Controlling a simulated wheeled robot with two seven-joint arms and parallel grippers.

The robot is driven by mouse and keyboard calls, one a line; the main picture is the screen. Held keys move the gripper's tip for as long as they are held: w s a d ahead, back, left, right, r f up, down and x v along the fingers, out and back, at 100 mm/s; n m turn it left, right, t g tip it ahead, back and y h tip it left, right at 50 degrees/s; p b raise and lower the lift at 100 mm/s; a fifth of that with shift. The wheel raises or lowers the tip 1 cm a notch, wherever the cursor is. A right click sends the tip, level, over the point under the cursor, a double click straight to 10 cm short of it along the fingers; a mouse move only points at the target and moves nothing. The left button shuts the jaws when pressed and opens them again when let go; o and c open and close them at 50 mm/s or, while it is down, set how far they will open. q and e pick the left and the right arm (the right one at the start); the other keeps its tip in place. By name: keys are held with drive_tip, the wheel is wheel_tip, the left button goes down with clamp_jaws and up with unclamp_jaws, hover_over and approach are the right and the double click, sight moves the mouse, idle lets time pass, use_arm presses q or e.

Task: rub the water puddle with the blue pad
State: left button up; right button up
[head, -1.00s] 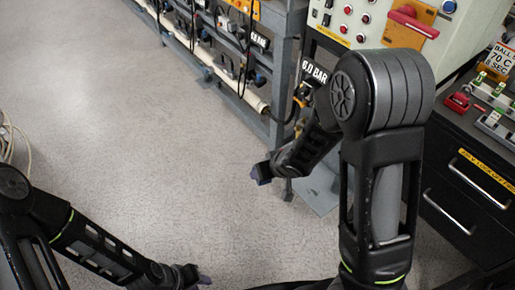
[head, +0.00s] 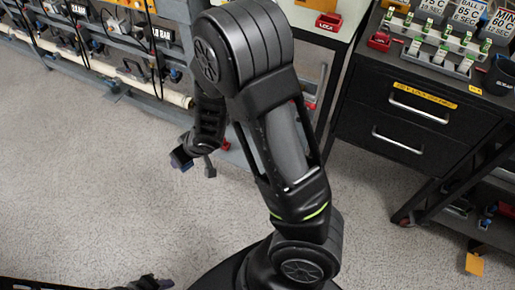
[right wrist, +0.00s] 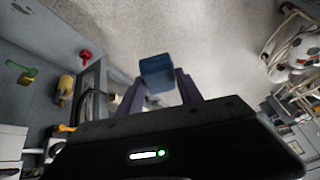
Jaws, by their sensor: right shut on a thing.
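The blue pad (right wrist: 157,72) is a small blue block between the purple fingers of my right gripper (right wrist: 159,88) in the right wrist view. The right gripper is shut on it. In the head view the right gripper (head: 181,160) is in the air over the grey floor, left of my raised right elbow, and the pad is a small dark blue patch there. My left gripper (head: 155,284) shows only partly at the bottom edge of the head view; its fingers are too small and cut off to read. I cannot make out a water puddle in either view.
A black drawer cabinet (head: 420,115) stands at the right with red and green parts on top. A pipe rack (head: 130,70) runs along the upper left. An orange tag (head: 475,264) lies at the lower right. The speckled floor (head: 90,190) at the left is open.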

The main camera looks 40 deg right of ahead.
drive_tip(key=d+f+m+g+h+b, duration=0.6)
drive_tip(key=d+f+m+h+b, duration=0.2)
drive_tip(key=d+f+m+b, duration=1.3)
drive_tip(key=d+f, duration=0.6)
drive_tip(key=d, duration=0.4)
drive_tip(key=shift+w+d+f, duration=0.15)
drive_tip(key=shift+w+d, duration=0.05)
drive_tip(key=shift+f, duration=0.1)
